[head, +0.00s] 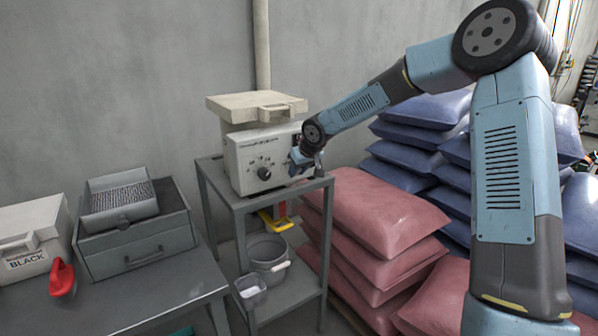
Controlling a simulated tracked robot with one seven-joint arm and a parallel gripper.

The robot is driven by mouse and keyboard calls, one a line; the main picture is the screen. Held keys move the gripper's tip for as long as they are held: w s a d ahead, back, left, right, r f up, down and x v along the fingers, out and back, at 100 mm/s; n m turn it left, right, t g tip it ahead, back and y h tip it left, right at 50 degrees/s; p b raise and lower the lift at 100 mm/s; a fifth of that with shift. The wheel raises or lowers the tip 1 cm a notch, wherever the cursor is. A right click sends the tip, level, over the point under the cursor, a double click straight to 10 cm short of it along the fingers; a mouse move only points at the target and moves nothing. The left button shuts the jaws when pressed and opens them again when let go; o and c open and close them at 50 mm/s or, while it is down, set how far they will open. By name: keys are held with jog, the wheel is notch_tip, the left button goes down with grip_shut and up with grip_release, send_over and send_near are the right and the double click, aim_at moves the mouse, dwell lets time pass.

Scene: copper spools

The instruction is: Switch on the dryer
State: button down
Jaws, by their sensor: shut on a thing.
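The dryer (247,160) is a cream box with a thick lid and a front handle (274,109). It stands on the top of a grey metal stand. A dark round knob (264,173) shows on the front panel, with small markings around it. My gripper (297,160) is at the right part of this panel, to the right of the round knob. It is shut on a small part there, which seems to be the dryer's switch. The fingers and wrist hide that part, so its position cannot be read.
The stand (237,205) has a lower shelf with a grey bucket (268,262) and a small container (251,291). Pink sacks (372,212) and blue sacks (425,122) are stacked at right. A grey drawer box (138,250) and a red scoop (62,279) are on the left table.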

jog(key=shift+d+f, duration=0.2)
jog(key=shift+d, duration=0.1)
jog(key=c, duration=1.2)
grip_release()
jog(key=shift+o, duration=1.4)
jog(key=shift+a+r, duration=0.1)
jog(key=shift+a, duration=0.05)
jog(key=v, duration=1.3)
jog(key=shift+r, duration=0.35)
jog(key=shift+s, duration=0.15)
